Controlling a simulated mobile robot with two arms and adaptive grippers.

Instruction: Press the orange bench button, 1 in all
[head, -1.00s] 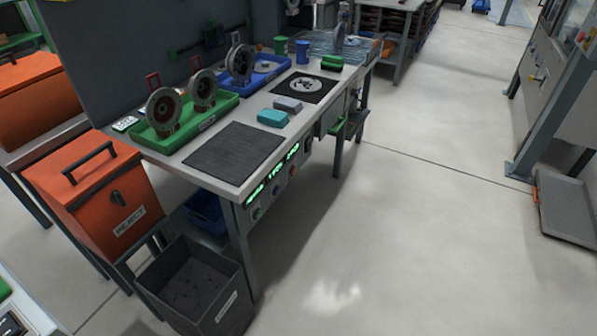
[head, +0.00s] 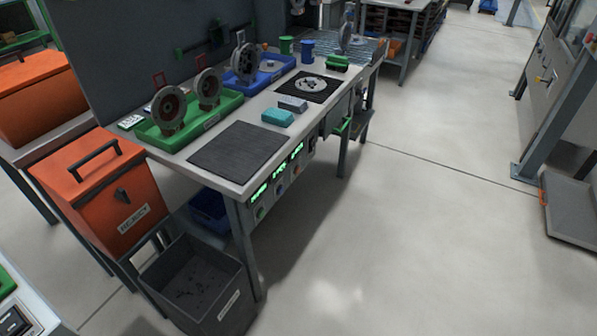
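The workbench (head: 224,178) stands left of centre in the head view. Its front edge carries a control panel with green lit displays (head: 278,175). Below the displays is a row of small round buttons: a greenish one (head: 261,212), a bluish one (head: 281,189) and a reddish or orange one (head: 297,170). They are too small to tell their exact colours or whether any is pressed. Neither of my grippers is in view.
An orange reject box (head: 105,195) and an open dark bin (head: 200,285) stand at the bench's near left end. Green (head: 150,135) and blue trays (head: 270,70) with wheel-like parts lie on top. Open floor (head: 420,240) spreads in front and right.

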